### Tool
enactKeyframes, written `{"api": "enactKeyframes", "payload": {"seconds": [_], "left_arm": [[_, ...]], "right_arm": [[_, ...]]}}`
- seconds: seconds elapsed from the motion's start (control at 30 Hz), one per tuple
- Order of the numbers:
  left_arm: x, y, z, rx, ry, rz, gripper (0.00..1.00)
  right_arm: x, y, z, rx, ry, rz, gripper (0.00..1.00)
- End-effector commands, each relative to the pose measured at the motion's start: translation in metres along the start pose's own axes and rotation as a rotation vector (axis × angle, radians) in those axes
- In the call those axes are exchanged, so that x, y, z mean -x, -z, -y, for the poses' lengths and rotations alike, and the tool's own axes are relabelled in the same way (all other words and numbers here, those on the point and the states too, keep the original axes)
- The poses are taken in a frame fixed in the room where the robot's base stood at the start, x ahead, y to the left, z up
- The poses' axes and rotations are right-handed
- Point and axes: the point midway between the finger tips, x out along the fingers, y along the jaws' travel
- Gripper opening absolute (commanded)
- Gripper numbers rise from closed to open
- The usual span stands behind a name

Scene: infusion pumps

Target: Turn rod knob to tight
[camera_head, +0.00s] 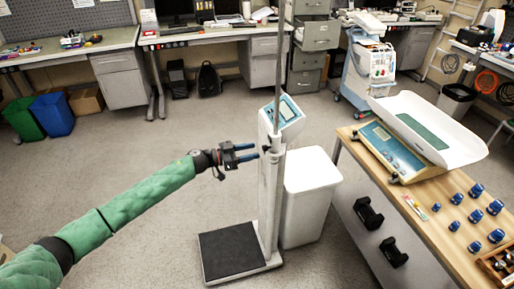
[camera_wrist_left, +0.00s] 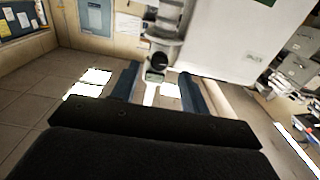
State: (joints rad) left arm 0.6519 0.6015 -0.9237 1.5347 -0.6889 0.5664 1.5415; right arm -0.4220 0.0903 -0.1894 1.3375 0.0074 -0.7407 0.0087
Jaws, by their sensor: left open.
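A tall white scale (camera_head: 268,190) stands on the floor with a thin upright rod (camera_head: 283,60) and a tilted display head (camera_head: 288,113). In the left wrist view a small dark round knob (camera_wrist_left: 158,60) sits on the grey collar of the scale's column, just beyond the fingertips and roughly between them. My left gripper (camera_head: 256,152) is open with its two blue-grey fingers pointing at the column, just left of it. Its fingers also show in the left wrist view (camera_wrist_left: 160,78), with nothing held between them. My right gripper is not in view.
A white bin (camera_head: 312,200) stands right behind the column. A wooden table (camera_head: 445,210) at the right holds a baby scale (camera_head: 432,125) and several blue weights. The scale's black platform (camera_head: 233,250) lies below the gripper.

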Motion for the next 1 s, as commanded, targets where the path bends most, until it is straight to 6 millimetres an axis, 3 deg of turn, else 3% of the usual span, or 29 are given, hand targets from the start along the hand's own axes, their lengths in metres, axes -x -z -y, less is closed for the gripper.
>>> {"api": "enactKeyframes", "payload": {"seconds": [0.23, 0.63, 0.87, 1.0], "left_arm": [[-0.025, 0.002, 0.0, 0.0, 0.0, -0.001, 0.45], [-0.029, 0.0, 0.0, -0.001, 0.001, 0.0, 0.45], [-0.029, 0.0, 0.0, -0.001, 0.001, 0.0, 0.0], [-0.029, 0.0, 0.0, -0.003, 0.001, 0.0, 0.0]], "right_arm": [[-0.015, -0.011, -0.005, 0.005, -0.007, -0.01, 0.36], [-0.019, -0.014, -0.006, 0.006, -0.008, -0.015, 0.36], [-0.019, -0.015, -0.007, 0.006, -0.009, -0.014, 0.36], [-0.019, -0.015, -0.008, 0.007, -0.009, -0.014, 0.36]]}}
